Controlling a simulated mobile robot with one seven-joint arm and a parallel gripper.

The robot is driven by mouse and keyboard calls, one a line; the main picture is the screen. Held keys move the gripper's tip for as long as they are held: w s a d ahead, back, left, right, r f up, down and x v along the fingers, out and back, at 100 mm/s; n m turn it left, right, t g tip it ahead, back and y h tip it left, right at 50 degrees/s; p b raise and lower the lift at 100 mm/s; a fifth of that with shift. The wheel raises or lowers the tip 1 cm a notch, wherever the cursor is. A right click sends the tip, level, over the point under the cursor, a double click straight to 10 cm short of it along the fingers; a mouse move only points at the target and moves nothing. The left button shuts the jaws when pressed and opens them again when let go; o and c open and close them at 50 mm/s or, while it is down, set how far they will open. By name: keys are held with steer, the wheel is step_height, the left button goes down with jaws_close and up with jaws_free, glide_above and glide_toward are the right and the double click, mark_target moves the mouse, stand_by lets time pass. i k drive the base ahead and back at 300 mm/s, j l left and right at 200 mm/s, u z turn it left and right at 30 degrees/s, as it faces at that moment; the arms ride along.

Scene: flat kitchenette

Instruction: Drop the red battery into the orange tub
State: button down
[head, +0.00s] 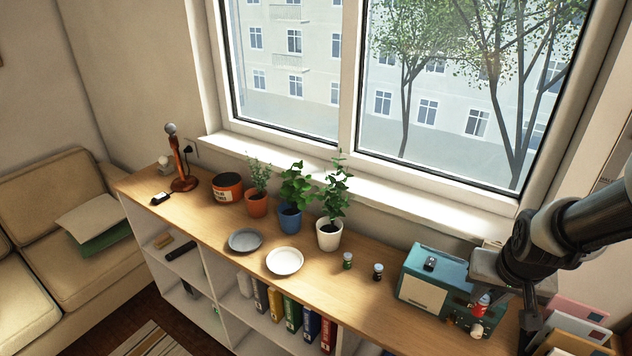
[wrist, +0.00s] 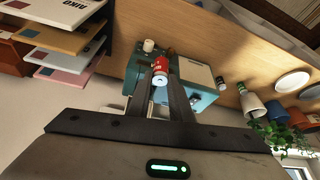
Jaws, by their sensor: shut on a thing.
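The red battery (head: 482,300) is held in my gripper (wrist: 161,80), at the right end of the counter in the head view. In the wrist view the red battery (wrist: 160,66) sits between the two dark fingertips, its pale end toward the camera. The fingers are shut on it, in front of the teal radio. The orange tub (head: 221,196) stands far to the left on the counter top in the head view, with a dark band and a pale label. It is well away from my gripper. The tub's inside is hard to make out.
The teal radio (head: 410,262) is beside my gripper. Two small cylinders, one green (head: 347,261) and one black (head: 378,272), stand left of it. Potted plants (head: 290,218), a grey plate (head: 245,240) and a white plate (head: 285,261) lie between radio and tub. Paper trays (head: 575,330) are at right.

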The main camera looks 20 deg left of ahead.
mark_target(233, 196)
steer(key=i+j+z, duration=0.1)
steer(key=j, duration=1.5)
steer(key=i+j+z, duration=0.15)
steer(key=j, duration=1.5)
steer(key=i+j+z, duration=0.1)
steer(key=j, duration=1.5)
